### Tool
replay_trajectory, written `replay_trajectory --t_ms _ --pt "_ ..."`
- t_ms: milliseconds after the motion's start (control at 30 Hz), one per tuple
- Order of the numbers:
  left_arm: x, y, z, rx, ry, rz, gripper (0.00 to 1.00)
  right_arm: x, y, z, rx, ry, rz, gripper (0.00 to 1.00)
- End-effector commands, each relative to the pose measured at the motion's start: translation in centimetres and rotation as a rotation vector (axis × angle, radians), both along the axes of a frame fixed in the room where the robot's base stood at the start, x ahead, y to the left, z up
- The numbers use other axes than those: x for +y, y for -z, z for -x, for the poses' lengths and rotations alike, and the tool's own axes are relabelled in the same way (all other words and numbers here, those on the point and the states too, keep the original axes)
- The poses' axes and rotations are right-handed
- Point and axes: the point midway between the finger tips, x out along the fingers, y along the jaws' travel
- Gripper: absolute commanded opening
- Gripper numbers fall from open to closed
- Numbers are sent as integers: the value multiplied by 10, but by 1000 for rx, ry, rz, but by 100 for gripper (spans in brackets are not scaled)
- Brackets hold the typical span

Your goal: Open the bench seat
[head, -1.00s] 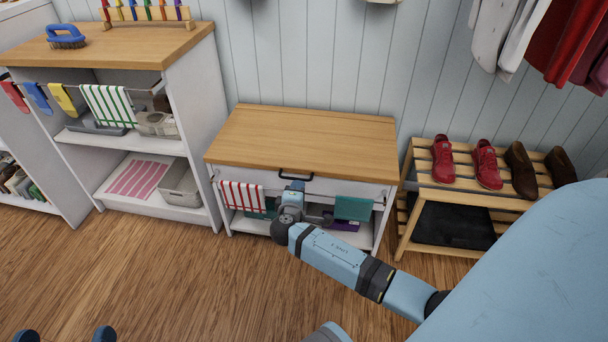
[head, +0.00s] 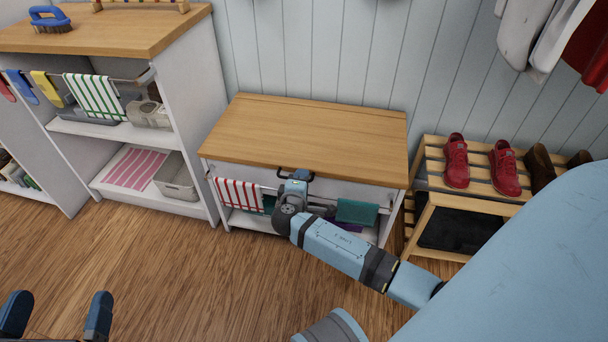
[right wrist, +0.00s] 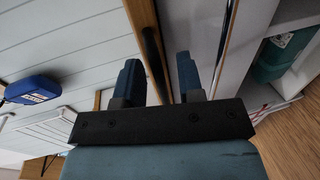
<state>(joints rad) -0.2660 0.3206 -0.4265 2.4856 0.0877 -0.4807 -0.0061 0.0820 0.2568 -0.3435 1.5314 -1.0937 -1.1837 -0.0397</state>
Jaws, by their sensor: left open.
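The bench seat (head: 310,130) is a white cabinet with a flat wooden lid, shut, against the panelled wall. A black bar handle (head: 296,174) is on its front, just under the lid's front edge. My right gripper (head: 298,180) is at this handle, its fingers partly hidden in the head view. In the right wrist view its two blue fingers (right wrist: 158,82) stand apart, with the dark handle (right wrist: 153,58) showing between them. I cannot tell whether they touch it. My left gripper (head: 56,314) is open and empty above the floor, at the lower left.
Striped (head: 238,193) and green (head: 357,212) towels hang on a rail below the handle. A shelf unit (head: 185,110) stands left of the bench. A shoe rack (head: 430,220) with red shoes (head: 456,162) stands to the right. The lid top is clear.

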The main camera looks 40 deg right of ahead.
Motion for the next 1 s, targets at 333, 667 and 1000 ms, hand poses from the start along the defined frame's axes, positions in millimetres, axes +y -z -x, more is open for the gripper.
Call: replay_trajectory --t_ms 333,667,1000 --pt "0 1 1 -5 -1 -3 99 2 1 2 0 1 0 35" --pt "0 0 1 -3 -2 1 99 2 1 1 1 1 -1 0" --pt "-1 -5 1 4 1 9 99 2 -4 1 5 1 -7 0"
